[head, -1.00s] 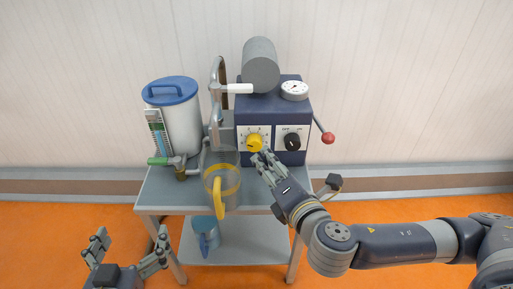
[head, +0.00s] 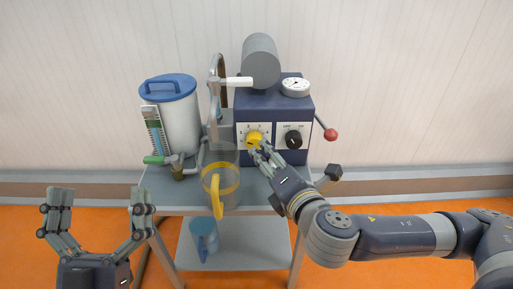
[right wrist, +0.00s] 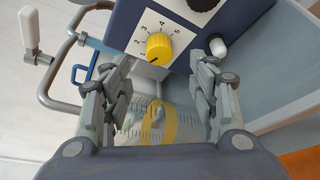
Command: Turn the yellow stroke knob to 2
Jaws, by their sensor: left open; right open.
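The yellow stroke knob (head: 254,138) sits on a white dial plate on the front of the dark blue machine box (head: 273,118). In the right wrist view the knob (right wrist: 159,47) has numbers around it, and its black mark appears to point near the 1. My right gripper (head: 260,151) is open, its fingertips just below and in front of the knob. In the right wrist view its fingers (right wrist: 155,85) are spread apart, with the knob beyond them and nothing between them gripped. My left gripper (head: 98,200) is open and empty at the lower left, away from the cart.
A black knob (head: 293,139) is right of the yellow one, and a red-ended lever (head: 330,134) sticks out at the box's right. A clear jug (head: 222,178) with yellow handle stands left of my right gripper. A blue-lidded canister (head: 172,110) stands at left.

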